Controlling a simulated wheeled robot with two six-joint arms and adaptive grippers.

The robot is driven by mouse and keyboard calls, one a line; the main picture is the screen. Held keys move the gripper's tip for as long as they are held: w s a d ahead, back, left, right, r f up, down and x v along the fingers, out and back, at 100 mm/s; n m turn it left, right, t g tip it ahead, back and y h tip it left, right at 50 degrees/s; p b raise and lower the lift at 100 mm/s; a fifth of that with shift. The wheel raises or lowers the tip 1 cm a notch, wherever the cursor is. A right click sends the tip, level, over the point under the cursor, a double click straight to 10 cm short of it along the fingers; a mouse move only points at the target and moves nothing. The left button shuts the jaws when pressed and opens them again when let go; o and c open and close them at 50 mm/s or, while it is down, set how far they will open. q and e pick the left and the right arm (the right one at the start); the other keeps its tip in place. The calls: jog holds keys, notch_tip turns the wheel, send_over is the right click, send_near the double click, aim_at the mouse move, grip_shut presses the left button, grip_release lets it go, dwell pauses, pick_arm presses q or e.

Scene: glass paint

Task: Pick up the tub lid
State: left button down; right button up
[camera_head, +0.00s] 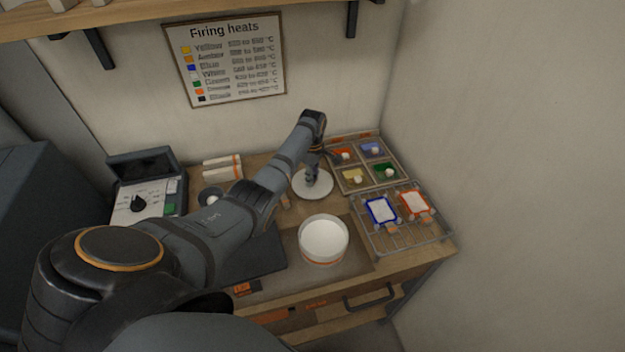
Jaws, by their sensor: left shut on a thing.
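The tub lid (322,188) is a pale round disc on the back part of the wooden bench. My left gripper (312,178) points down over it and is shut on it near its middle. I cannot tell whether the lid touches the bench or is slightly above it. My right gripper is not in view.
A paint tray (357,190) with several coloured compartments lies right of the lid. A wire rack (376,241) holds blue-framed and orange-framed pieces. A control box (148,205) stands at the left. Walls close off the back and right.

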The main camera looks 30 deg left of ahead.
pick_arm(q)
jog(key=r, duration=0.1)
jog(key=s+r, duration=0.1)
jog(key=r, duration=0.2)
jog(key=shift+s+d, duration=0.3)
jog(key=shift+d, duration=0.1)
jog(key=s+d+r+p, duration=0.5)
jog(key=s+r, duration=0.3)
jog(key=s, duration=0.3)
jog(key=shift+d+p, duration=0.3)
jog(key=shift+p, duration=0.2)
jog(key=shift+w, duration=0.15)
